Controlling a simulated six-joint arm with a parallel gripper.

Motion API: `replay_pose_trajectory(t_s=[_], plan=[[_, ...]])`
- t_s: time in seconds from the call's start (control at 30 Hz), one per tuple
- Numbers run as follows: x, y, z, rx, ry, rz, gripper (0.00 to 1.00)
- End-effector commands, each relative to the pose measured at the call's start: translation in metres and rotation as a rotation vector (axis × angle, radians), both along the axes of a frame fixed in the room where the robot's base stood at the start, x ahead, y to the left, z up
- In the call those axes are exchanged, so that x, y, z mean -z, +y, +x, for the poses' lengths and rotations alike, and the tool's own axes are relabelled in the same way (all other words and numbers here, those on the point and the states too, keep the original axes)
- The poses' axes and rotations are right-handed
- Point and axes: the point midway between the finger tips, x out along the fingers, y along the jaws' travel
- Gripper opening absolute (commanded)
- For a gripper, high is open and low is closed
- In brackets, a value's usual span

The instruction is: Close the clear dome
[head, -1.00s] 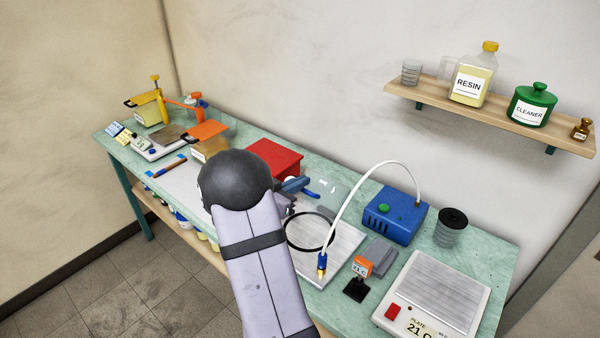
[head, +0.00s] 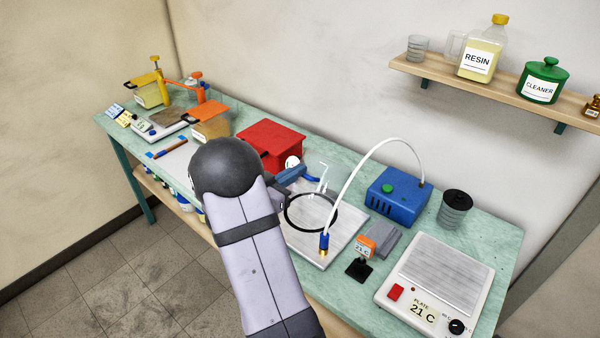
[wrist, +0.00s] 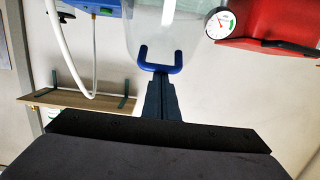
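The clear dome (head: 327,178) shows faintly behind a black ring (head: 312,229) on a metal plate (head: 345,238). The dome looks tilted up off the ring; its outline is hard to make out. In the wrist view, the clear dome (wrist: 150,30) fills the top middle, with a blue U-shaped handle (wrist: 143,56) on it. My gripper (wrist: 162,76) has its dark fingers close together at the middle of the handle's bar and looks shut on it. In the head view, my gripper (head: 293,175) is partly hidden by my arm, left of the dome.
A white hose runs from the blue box (head: 398,194) to a fitting at the plate. A shelf (head: 480,90) hangs above.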

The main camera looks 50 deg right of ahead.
Motion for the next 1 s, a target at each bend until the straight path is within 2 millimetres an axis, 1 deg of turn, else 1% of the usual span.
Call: replay_pose_trajectory(t_s=[0.03, 0.3, 0.6, 0.8, 1.0], plan=[[0.016, 0.006, 0.001, -0.005, 0.004, -0.020, 0.00], [0.041, 0.032, 0.001, -0.003, 0.003, -0.158, 0.00], [0.068, 0.054, 0.000, -0.003, 0.004, -0.153, 0.00], [0.080, 0.062, 0.000, -0.001, 0.002, -0.153, 0.00], [0.083, 0.064, 0.000, 0.000, 0.002, -0.153, 0.00]])
